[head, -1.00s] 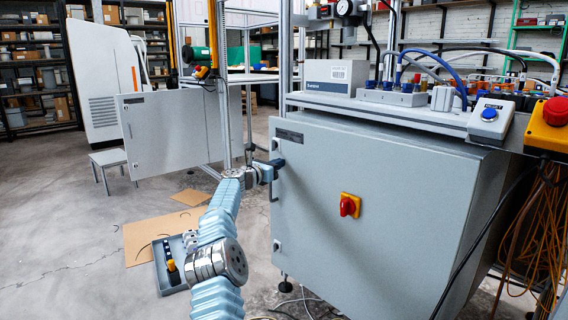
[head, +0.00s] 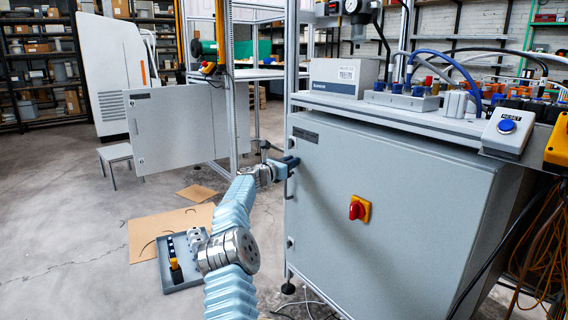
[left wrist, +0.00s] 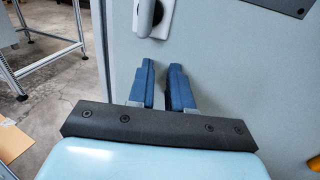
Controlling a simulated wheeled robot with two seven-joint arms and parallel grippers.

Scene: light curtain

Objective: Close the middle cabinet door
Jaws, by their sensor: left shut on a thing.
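The middle cabinet door (head: 400,215) is a large grey panel with a red and yellow rotary switch (head: 360,209), under the workbench. It looks nearly flush with the cabinet; I cannot tell if a gap remains. My left gripper (head: 289,165) is at the door's left edge, shut at the upper part of the upright door handle (head: 288,188). In the left wrist view the dark blue fingers (left wrist: 166,88) are close together in front of the grey door face (left wrist: 230,75). What lies between them is mostly hidden. My right gripper is out of view.
Another grey cabinet door (head: 175,125) stands at left behind a metal post. A grey tray (head: 178,262) and brown cardboard (head: 150,232) lie on the floor. The bench top holds a box (head: 343,76) and a reset button box (head: 507,130). Cables hang at right.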

